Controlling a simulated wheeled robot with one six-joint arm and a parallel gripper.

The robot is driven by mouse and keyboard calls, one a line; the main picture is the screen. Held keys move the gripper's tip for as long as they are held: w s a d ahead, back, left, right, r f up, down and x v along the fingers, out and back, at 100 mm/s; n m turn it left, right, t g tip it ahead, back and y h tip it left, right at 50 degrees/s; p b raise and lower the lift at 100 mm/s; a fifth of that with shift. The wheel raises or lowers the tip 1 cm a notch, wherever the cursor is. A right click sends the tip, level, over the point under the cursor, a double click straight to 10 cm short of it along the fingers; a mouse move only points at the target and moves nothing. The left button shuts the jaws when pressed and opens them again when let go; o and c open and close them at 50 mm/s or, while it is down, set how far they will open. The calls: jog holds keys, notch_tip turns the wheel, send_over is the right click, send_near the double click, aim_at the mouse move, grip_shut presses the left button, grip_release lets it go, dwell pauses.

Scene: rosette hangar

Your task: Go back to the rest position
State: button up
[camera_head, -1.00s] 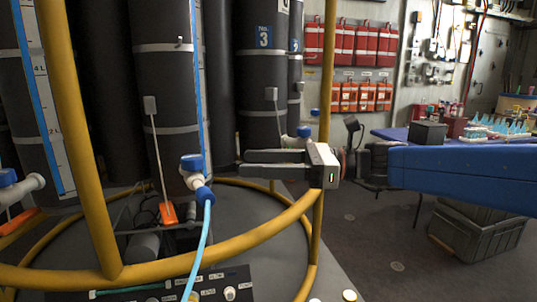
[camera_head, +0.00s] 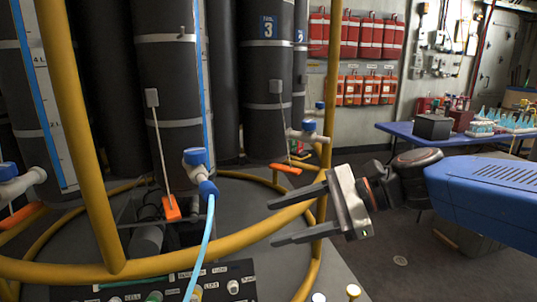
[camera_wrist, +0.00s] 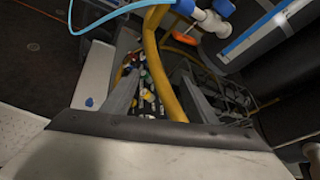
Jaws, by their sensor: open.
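My gripper (camera_head: 298,216) is open and empty in the head view, its two grey fingers pointing left and slightly down. It is beside the front of the yellow tubular rail (camera_head: 205,266), close to the yellow upright at the right of the rail. In the wrist view my gripper (camera_wrist: 160,105) shows its two fingers spread, with part of a yellow rail (camera_wrist: 163,70) visible between and beyond them. No object is between the fingertips in the head view.
Dark tall cylinders (camera_head: 168,90) stand inside the rail. A blue-capped valve (camera_head: 197,165) carries a light blue hose (camera_head: 203,245). A control panel (camera_head: 180,288) sits at the bottom. A blue table (camera_head: 400,130) with bottles stands at the right, with a grey crate (camera_head: 470,238) below.

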jog(key=s+d+f+n+t+h, duration=0.1)
jog(key=s+d+f+n+h, duration=0.2)
jog(key=d+f+n+h, duration=0.3)
jog(key=s+d+f+n+t+h, duration=0.2)
jog(key=s+d+f+n+h, duration=0.2)
jog(key=d+f+n+h, duration=0.3)
jog(key=d+f+n, duration=0.1)
jog(key=d+f, duration=0.4)
jog(key=d, duration=0.7)
jog(key=shift+s+d, duration=0.15)
jog(key=shift+d, duration=0.2)
